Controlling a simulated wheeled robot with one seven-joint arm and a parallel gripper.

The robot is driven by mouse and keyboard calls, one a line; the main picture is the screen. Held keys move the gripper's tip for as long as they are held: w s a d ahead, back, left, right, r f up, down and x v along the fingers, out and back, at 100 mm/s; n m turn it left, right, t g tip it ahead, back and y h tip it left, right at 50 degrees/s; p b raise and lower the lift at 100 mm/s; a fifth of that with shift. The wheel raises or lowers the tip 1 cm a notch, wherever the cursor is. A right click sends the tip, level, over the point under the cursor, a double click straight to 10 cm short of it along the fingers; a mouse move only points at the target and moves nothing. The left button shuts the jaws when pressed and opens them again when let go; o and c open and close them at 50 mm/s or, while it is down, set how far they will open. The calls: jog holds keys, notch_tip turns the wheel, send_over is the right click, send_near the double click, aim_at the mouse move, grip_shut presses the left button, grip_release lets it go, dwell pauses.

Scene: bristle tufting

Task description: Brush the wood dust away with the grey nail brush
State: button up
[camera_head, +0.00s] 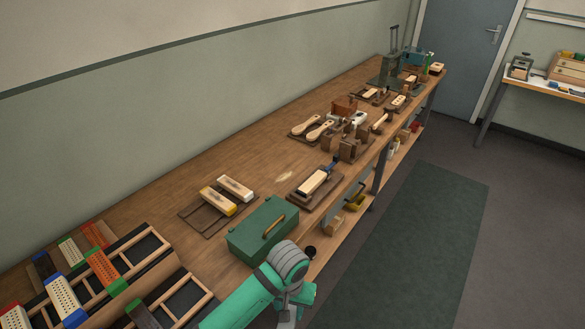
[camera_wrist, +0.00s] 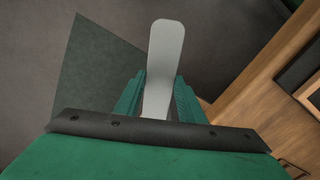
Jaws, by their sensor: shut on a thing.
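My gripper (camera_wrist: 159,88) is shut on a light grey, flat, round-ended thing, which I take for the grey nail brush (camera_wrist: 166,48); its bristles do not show. In the head view my gripper (camera_head: 298,298) is at the bottom, near the bench's front edge, and part of the grey brush (camera_head: 286,316) shows below it. The wrist view shows floor beyond the brush, with the bench at the right. A small pale patch, seemingly the wood dust (camera_head: 284,175), lies on the bare bench top, well apart from the brush.
A green box (camera_head: 262,232) with a wooden handle stands on the wooden bench (camera_head: 165,217) near my gripper. A wooden brush (camera_head: 314,182) on a dark board is right of the dust. Two brush blocks (camera_head: 236,187) lie left of it. Trays with coloured blocks fill the near left.

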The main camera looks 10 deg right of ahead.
jog(key=w+d+f+n, duration=0.2)
jog(key=f, duration=0.6)
jog(key=w+d+f+n, duration=0.1)
jog(key=w+f+n, duration=0.1)
jog(key=f, duration=0.6)
jog(key=shift+w+d, duration=0.4)
jog(key=shift+w, duration=0.3)
